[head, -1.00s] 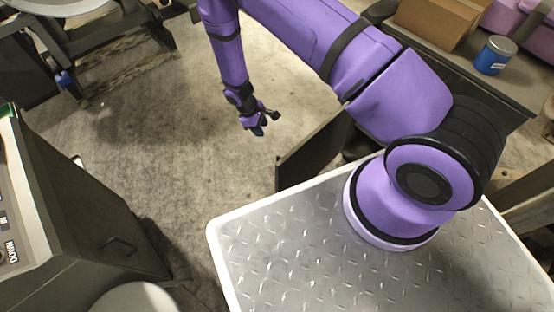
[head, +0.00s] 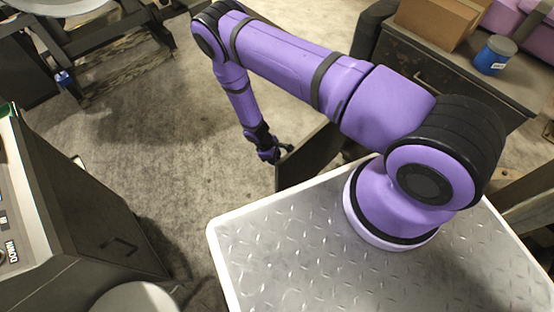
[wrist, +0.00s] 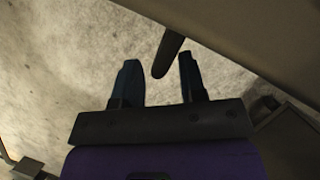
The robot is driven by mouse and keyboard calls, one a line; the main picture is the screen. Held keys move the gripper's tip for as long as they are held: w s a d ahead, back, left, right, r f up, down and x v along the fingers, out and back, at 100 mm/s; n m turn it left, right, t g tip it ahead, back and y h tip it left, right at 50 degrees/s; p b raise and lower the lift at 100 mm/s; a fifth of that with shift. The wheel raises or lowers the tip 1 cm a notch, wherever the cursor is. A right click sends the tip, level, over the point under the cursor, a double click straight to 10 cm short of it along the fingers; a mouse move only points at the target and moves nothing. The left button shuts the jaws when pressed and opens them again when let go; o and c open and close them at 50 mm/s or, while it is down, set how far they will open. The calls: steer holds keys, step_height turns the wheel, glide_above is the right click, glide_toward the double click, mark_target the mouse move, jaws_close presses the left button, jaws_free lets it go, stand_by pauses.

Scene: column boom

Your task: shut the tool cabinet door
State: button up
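The tool cabinet (head: 410,75) is the dark unit at upper right in the head view. Its dark door (head: 308,158) stands swung open, partly hidden behind my arm and the metal-topped platform. My gripper (head: 281,152) is beside the door's upper left part. In the wrist view, my gripper (wrist: 159,82) is open, with its two fingers apart. A dark rounded bar, seemingly the door handle (wrist: 168,52), reaches down into the gap between the fingertips, nearer the right one. I cannot see contact. The door's brown face (wrist: 250,40) fills the upper right of that view.
A cardboard box (head: 437,22) and a blue tin (head: 494,55) stand on the cabinet top. Another dark cabinet (head: 95,225) is at left, with a round pale seat (head: 135,298) near it. The concrete floor (head: 165,120) between is clear.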

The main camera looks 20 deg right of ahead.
steer(key=shift+x, duration=1)
steer(key=shift+d, duration=0.1)
jaws_close()
